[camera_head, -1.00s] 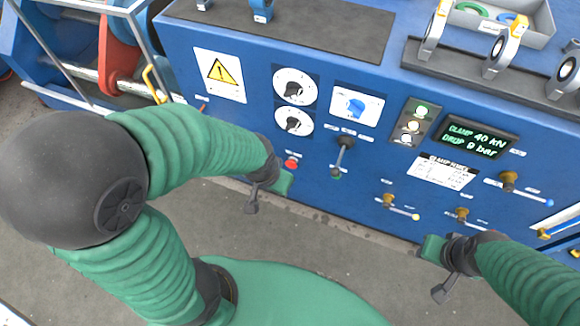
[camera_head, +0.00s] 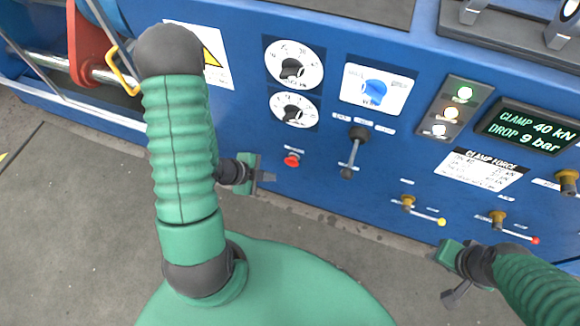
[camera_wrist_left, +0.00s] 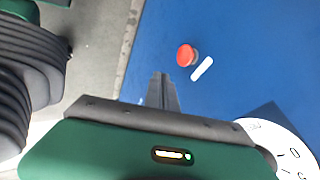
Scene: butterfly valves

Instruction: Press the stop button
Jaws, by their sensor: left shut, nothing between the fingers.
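The red stop button (camera_head: 291,160) is a small round knob on the blue panel, below the two round dials. It also shows in the left wrist view (camera_wrist_left: 186,55), with a white label (camera_wrist_left: 202,69) beside it. My left gripper (camera_head: 268,177) is just left of and below the button in the head view, apart from it. In the left wrist view its shut fingers (camera_wrist_left: 162,88) are empty and point toward the area beside the button. My right gripper (camera_head: 446,297) is at the lower right, away from the button; its fingers are too unclear to judge.
A black lever (camera_head: 353,152) stands out of the panel right of the button. Small valves with yellow-tipped (camera_head: 425,215) and red-tipped handles (camera_head: 520,235) lie further right. A display (camera_head: 528,127) and indicator lights (camera_head: 452,112) are above them. A yellow handle (camera_head: 124,70) is at upper left.

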